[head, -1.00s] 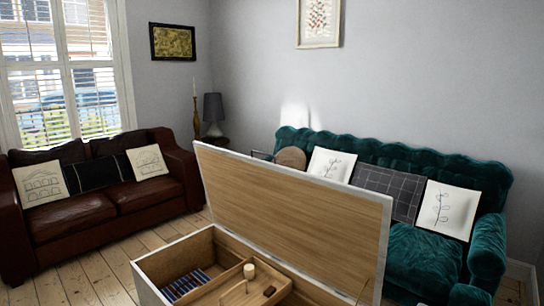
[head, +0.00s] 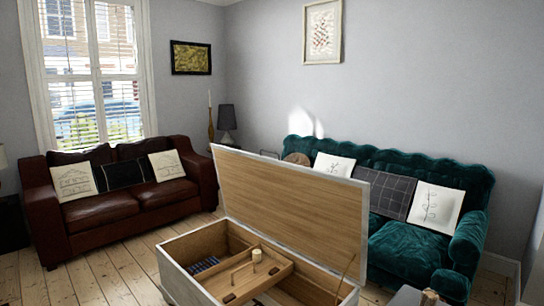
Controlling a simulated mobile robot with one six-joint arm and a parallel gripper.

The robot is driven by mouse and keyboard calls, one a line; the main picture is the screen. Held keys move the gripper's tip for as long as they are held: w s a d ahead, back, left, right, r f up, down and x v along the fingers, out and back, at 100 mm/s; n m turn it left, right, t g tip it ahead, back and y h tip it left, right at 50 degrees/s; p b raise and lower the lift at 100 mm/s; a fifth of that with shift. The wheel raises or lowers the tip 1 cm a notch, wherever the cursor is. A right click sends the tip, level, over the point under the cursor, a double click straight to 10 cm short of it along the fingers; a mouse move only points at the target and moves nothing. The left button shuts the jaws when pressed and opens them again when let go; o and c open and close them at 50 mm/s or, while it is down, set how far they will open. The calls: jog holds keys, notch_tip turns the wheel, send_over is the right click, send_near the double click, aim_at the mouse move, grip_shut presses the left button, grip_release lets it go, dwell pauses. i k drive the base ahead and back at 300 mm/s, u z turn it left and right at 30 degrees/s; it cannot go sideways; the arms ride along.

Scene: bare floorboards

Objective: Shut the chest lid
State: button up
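The chest (head: 180,274) stands at the bottom centre of the head view, with pale outer walls and a wooden inside. Its lid (head: 290,200) is open, standing steeply up from the far long edge, with its wood-grain inner face towards me. A thin stay (head: 345,272) shows near the lid's right end. Inside the chest is a wooden tray (head: 240,281) with a cream cylinder (head: 256,255) on it. The chest's near side is cut off by the frame.
A brown leather sofa (head: 105,212) stands at the left and a green velvet sofa (head: 405,245) stands behind the chest at the right. A grey item (head: 407,296) shows at the bottom edge, right of the chest. Bare floorboards (head: 110,275) lie left of the chest.

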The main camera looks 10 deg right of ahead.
aim_at(322, 216)
jog(key=k, duration=0.3)
jog(key=u, duration=0.2)
jog(key=i, duration=0.5)
jog(key=u, duration=0.65)
jog(key=i, duration=0.7)
jog(key=u, duration=0.6)
jog(key=i, duration=2.1)
jog(key=z, duration=0.2)
